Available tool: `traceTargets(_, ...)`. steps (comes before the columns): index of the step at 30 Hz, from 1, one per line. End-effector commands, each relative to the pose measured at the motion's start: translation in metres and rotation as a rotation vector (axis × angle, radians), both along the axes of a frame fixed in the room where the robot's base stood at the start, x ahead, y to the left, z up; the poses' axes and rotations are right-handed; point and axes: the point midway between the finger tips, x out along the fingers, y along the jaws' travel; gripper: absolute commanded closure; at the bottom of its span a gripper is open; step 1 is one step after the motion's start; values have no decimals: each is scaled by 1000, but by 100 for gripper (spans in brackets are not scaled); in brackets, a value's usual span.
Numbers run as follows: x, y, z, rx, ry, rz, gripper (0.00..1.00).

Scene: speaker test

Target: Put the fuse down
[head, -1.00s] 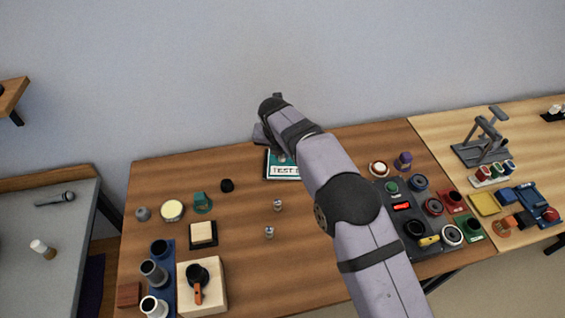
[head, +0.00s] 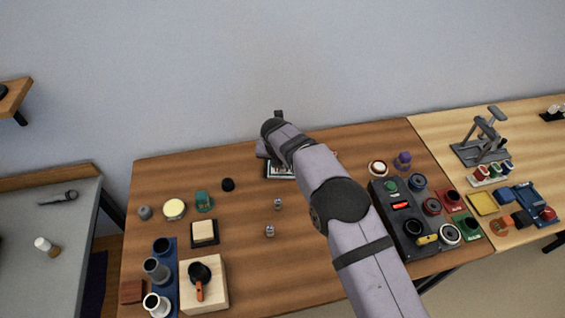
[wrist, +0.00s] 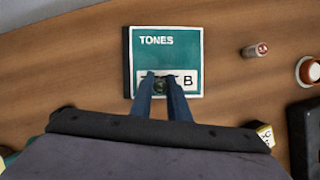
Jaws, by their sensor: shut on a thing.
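My gripper (wrist: 160,78) is shut on a small dark thing (wrist: 160,86), seen between its fingertips in the wrist view; it is likely the fuse, but mostly hidden by the fingers. The fingertips are over the lower part of a teal card marked TONES (wrist: 165,52), across its white label strip. I cannot tell whether the held thing touches the card. In the head view my wrist hides the fingertips and most of the card (head: 280,175). Two small silvery cylinders (head: 278,203) (head: 270,230) stand on the wooden table.
A control box with a red lit switch (head: 402,206) stands right of my arm. A white-and-red button (head: 378,168) is behind it. A small cylinder (wrist: 255,50) lies right of the card.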

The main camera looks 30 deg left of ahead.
Motion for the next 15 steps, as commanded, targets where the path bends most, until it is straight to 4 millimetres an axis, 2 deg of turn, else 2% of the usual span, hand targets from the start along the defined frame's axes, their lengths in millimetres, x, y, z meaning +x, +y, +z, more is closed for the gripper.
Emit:
traceTargets(4, 0, 0, -3, 0, 0, 0, 100)
traceTargets(5, 0, 0, -3, 0, 0, 0, 82)
traceTargets(7, 0, 0, -3, 0, 0, 0, 66)
traceTargets(15, 0, 0, -2, 0, 0, 0, 66)
